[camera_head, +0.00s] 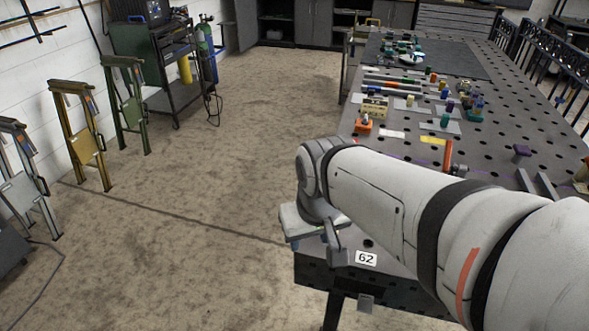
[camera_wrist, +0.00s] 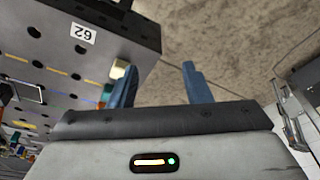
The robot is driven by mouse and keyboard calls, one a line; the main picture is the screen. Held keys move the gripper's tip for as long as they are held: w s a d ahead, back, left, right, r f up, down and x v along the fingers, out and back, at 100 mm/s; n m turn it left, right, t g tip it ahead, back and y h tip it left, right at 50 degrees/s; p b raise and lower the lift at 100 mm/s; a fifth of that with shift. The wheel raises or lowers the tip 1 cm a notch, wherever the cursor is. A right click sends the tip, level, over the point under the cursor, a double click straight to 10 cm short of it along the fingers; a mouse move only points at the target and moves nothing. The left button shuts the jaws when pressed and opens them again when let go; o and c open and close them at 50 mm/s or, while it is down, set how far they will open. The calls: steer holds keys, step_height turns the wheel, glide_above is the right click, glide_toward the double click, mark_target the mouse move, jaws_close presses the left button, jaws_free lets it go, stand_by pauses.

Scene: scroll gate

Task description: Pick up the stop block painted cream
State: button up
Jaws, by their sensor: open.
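My gripper (camera_head: 315,243) hangs just off the near-left corner of the perforated table. In the wrist view its two blue fingers (camera_wrist: 158,82) are spread wide with only floor between them. A small cream-yellow block (camera_wrist: 118,69) shows at the table's edge beside the left finger, which partly hides it; I cannot tell if they touch. In the head view my arm covers that part of the table. A small pale cream piece (camera_head: 410,100) stands on a light plate further back. A tan piece (camera_head: 581,174) is cut off at the right edge.
The dark perforated table (camera_head: 500,125) holds several coloured blocks, an orange piece (camera_head: 363,124) and an upright orange-red post (camera_head: 448,155). A label reading 62 (camera_head: 366,258) marks its near side. Folded stands (camera_head: 82,135) line the left wall; the floor between (camera_head: 210,160) is clear.

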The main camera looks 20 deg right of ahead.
steer(key=shift+o, duration=1.4)
steer(key=shift+w+a+f+m, duration=0.15)
steer(key=shift+w+m, duration=0.45)
steer(key=shift+w, duration=0.55)
steer(key=shift+o, duration=0.3)
steer(key=w+d, duration=0.1)
steer(key=w+d+f+m+g, duration=0.1)
steer(key=w, duration=0.1)
steer(key=w+d+m, duration=0.1)
steer(key=shift+w+d+f+p, duration=0.1)
steer(key=shift+w+f+p, duration=0.1)
steer(key=shift+f+p, duration=0.2)
steer(key=w+d+f+m, duration=0.1)
steer(key=d, duration=0.1)
steer(key=w+d+f+m+g, duration=0.1)
steer(key=w+d+f, duration=0.1)
steer(key=w+d+f+m, duration=0.1)
steer(key=w+d+f, duration=0.1)
steer(key=d, duration=0.1)
steer(key=shift+w+f+m+g, duration=0.1)
steer(key=shift+f+m+g, duration=0.05)
steer(key=shift+m+g, duration=0.15)
steer(key=shift+d+f, duration=0.15)
steer(key=shift+f, duration=0.25)
steer(key=shift+w+d+f+p, duration=0.1)
steer(key=shift+f+p, duration=0.15)
steer(key=shift+f, duration=1.55)
steer(key=shift+d+f+p, duration=0.1)
steer(key=shift+f+p, duration=0.15)
steer(key=shift+f, duration=1.5)
